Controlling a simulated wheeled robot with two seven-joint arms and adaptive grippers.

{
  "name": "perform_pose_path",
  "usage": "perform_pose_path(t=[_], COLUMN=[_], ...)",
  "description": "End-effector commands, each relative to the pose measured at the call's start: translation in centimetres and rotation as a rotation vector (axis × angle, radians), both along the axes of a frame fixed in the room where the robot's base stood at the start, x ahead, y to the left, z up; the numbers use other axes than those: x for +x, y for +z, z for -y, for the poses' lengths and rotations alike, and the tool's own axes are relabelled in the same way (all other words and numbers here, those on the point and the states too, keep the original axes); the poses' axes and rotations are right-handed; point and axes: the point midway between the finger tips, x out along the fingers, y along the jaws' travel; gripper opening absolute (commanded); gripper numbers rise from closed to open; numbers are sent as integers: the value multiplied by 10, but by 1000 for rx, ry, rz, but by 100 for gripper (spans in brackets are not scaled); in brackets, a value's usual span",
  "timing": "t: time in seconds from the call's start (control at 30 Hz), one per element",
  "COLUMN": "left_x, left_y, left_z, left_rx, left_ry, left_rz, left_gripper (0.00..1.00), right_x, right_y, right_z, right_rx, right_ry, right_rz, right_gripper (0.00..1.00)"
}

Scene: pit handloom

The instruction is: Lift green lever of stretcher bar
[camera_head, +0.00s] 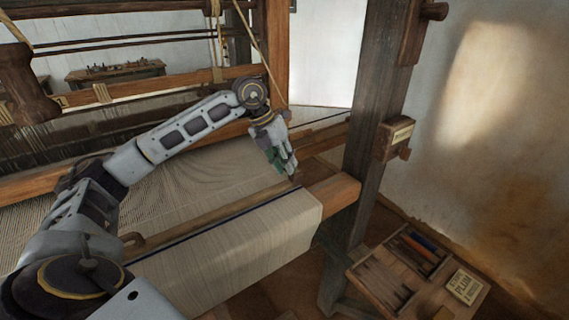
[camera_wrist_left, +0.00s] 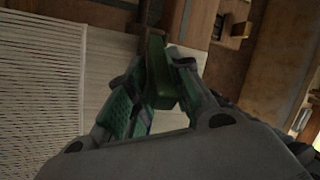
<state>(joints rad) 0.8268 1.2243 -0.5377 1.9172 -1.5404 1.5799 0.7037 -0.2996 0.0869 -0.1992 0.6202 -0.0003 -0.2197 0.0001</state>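The green lever (camera_wrist_left: 158,72) stands between the green-padded fingers of my left gripper (camera_wrist_left: 157,68) in the left wrist view. The fingers meet its two sides and appear shut on it. In the head view my left gripper (camera_head: 287,166) points down near the right end of a brown wooden bar (camera_head: 205,214) lying across the cloth, which looks like the stretcher bar. The lever is not clear there, hidden by the gripper or too small. My right gripper is not in view.
Pale woven cloth (camera_head: 235,245) wraps over the loom's front beam (camera_head: 334,194). A thick upright post (camera_head: 372,115) stands right of my left gripper. A wooden tool tray (camera_head: 372,285) sits at the lower right. Taut cords hang above the gripper.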

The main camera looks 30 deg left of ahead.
Motion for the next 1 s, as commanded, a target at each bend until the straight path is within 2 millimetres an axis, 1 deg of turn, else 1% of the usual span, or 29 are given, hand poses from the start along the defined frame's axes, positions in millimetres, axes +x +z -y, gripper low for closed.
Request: perform_pose_path(t=[0.03,0.1,0.3,0.43,0.57,0.77,1.0], left_x=[0,0,0,0,-1,-4,-11], left_y=[0,0,0,0,4,19,50], left_z=[0,0,0,0,-1,-6,-17], left_rx=[0,0,0,0,1,0,-1], left_ry=[0,0,0,0,0,0,1], left_rz=[0,0,-1,-1,0,1,3], left_gripper=[32,39,39,39,39,39,39], right_x=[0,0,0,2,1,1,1], right_y=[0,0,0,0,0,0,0], right_z=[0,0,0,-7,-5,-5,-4], right_rx=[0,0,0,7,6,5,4], right_ry=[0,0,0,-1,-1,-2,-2], right_rz=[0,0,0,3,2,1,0], right_gripper=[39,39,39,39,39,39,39])
